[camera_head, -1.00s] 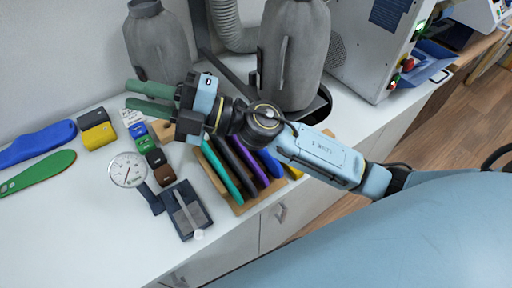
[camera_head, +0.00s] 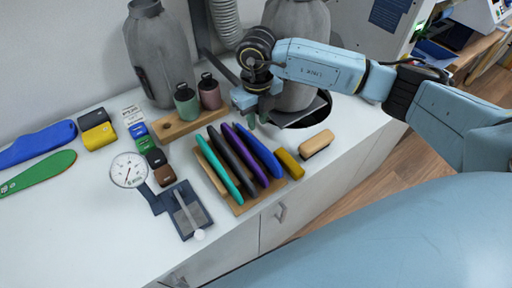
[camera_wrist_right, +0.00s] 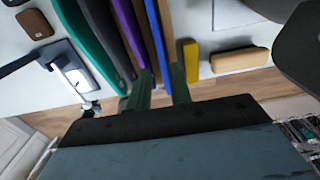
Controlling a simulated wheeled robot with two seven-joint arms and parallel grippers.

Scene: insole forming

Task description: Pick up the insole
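Several insoles stand side by side in a wooden rack (camera_head: 240,207): a teal one (camera_head: 218,168), a dark grey one (camera_head: 232,164), a purple one (camera_head: 246,157) and a blue one (camera_head: 259,150). My right gripper (camera_head: 257,122) is above and behind the rack's far end, with its fingers pointing down. A blue insole (camera_head: 38,146) and a green insole (camera_head: 38,173) lie flat at the far left. My left gripper is not in view.
A yellow block (camera_head: 289,164) and a wooden brush (camera_head: 317,144) lie right of the rack. A dial gauge (camera_head: 129,170) and a dark tool (camera_head: 184,210) stand to its left. A wooden holder (camera_head: 178,130) with two bottles and grey lasts are behind.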

